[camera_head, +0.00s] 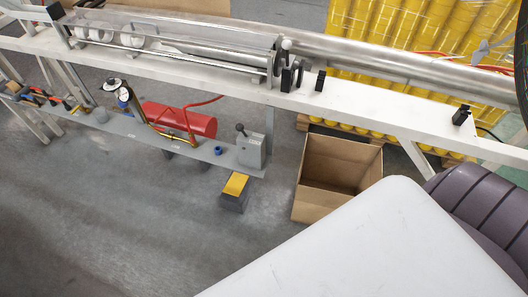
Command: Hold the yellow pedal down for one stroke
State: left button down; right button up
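The yellow pedal (236,184) is a small yellow top plate on a dark grey block, low down just below the machine's grey lower shelf. Its top looks slightly sloped; I cannot tell whether it is pressed. Nothing is seen touching it. Neither my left gripper nor my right gripper shows in the head view.
A white-framed machine with a long metal roller (400,75) runs across the back. A grey lever box (251,150) stands right above the pedal. An open cardboard box (306,202) is to its right. A white surface (380,250) fills the lower right. Floor left of the pedal is clear.

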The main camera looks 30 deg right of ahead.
aim_at(235, 184)
jog(key=i+j+z, duration=0.2)
jog(key=i+z, duration=0.2)
jog(key=i+j+z, duration=0.5)
jog(key=j+z, duration=0.25)
jog(key=i+j+z, duration=0.2)
jog(key=j+z, duration=0.2)
jog(key=l, duration=0.1)
